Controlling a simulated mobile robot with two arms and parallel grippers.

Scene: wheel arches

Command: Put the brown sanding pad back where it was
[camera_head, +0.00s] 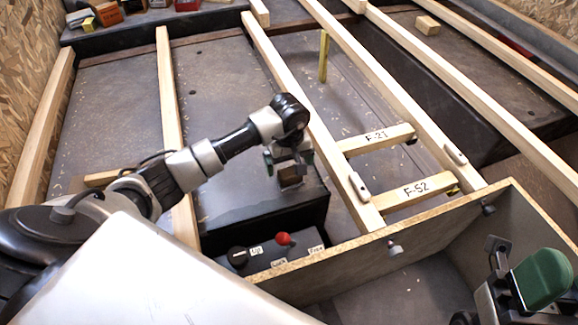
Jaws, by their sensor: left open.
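A small brown block that looks like the sanding pad (289,175) shows just below and between the fingers of my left gripper (287,160). The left gripper is open and points down, over the dark box top behind the control panel. Whether its fingers touch the block, and whether the block rests on the surface, I cannot tell. My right gripper (515,285) is partly in view at the lower right, with a large green finger pad. Its jaw opening is not clear, and no held object shows.
A control panel (270,255) with a black knob and a red knob sits in front of the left gripper. Wooden rails run lengthwise, with crosspieces F-21 (375,139) and F-52 (414,191). A plywood-walled bin (400,245) lies near the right gripper. A wood block (427,25) stands far right.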

